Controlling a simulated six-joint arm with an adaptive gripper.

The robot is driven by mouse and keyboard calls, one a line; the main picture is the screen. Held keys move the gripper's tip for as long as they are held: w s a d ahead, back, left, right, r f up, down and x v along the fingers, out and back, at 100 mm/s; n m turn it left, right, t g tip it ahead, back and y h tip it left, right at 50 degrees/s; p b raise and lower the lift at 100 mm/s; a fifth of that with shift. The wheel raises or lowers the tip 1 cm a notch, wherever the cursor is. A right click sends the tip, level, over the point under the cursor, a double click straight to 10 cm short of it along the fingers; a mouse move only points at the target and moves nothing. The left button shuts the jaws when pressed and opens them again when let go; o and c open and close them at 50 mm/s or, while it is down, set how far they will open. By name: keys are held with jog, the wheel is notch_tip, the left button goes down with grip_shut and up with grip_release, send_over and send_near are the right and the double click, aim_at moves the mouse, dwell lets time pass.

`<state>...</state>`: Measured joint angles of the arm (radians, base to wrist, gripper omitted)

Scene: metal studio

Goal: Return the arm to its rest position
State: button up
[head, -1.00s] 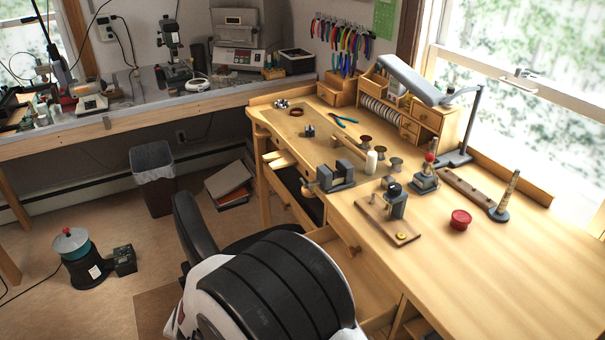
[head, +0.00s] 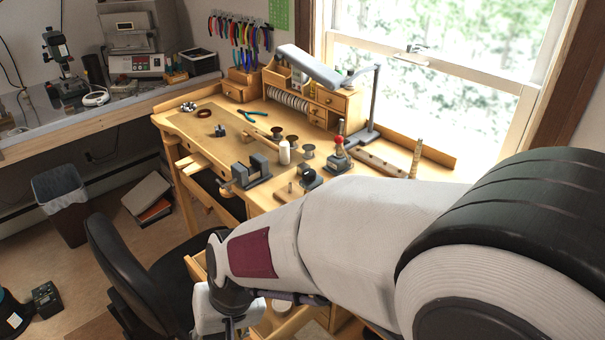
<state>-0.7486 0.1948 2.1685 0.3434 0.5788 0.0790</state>
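My arm crosses the lower right of the head view. Its pale upper link with a dark red patch reaches left over the front of the wooden workbench (head: 345,172). A dark joint and a white wrist part hang at the bottom edge of the picture. My gripper's fingers do not show; they seem to lie below the picture edge. I cannot see whether anything is held. My arm hides the right part of the bench top.
A black chair (head: 125,265) stands close left of my wrist. A bin (head: 62,205) stands on open floor at left.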

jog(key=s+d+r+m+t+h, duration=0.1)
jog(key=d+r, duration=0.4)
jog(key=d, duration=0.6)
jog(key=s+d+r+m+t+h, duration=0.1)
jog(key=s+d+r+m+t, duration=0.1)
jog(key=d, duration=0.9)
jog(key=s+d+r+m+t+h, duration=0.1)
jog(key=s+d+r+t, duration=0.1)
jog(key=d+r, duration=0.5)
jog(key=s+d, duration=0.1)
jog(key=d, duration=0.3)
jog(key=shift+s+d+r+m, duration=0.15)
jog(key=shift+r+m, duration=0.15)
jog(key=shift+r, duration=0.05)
